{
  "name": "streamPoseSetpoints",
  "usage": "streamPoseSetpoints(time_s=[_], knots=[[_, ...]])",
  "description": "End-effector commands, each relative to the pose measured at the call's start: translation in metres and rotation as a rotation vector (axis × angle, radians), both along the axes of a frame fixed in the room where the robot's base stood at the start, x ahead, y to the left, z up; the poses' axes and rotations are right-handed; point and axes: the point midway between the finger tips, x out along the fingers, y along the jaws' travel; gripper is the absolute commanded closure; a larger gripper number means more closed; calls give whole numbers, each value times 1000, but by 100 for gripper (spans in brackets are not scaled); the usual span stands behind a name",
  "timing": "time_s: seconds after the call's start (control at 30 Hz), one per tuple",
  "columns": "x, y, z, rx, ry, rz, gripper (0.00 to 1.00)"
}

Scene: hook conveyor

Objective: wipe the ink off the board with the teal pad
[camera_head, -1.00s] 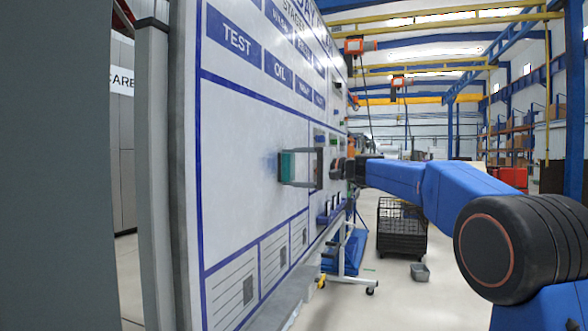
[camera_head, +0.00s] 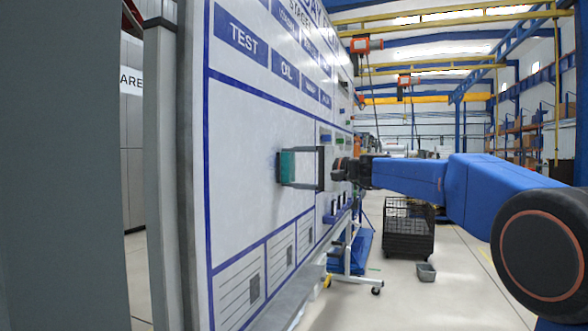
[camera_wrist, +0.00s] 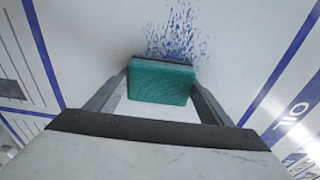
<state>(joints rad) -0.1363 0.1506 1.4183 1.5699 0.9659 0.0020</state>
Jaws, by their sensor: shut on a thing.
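The teal pad (camera_head: 287,166) is held between the two fingers of my gripper (camera_wrist: 160,92), which is shut on it. The pad (camera_wrist: 161,82) has a dark strip along its board-side edge and is at the face of the white board (camera_head: 245,150); I cannot tell whether it presses on it. In the wrist view, blue ink (camera_wrist: 178,32) remains as scattered specks on the board just above the pad. Any ink under the pad is hidden. In the head view I make out no clear ink beside the pad.
The board carries blue lines and printed headings such as TEST (camera_head: 240,36). A ledge (camera_head: 290,298) runs along its bottom. A black wire cart (camera_head: 408,228) and a small grey bin (camera_head: 426,271) stand on the floor beyond. A grey post (camera_head: 160,170) is at left.

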Motion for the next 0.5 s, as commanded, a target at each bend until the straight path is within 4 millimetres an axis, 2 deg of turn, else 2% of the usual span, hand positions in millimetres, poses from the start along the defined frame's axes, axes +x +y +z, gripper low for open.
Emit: streamPoseSetpoints(time_s=[0.27, 0.5], knots=[[-9, 3, 0, 0, -1, 2, 44], [-25, 7, 1, 0, -1, 0, 44]])
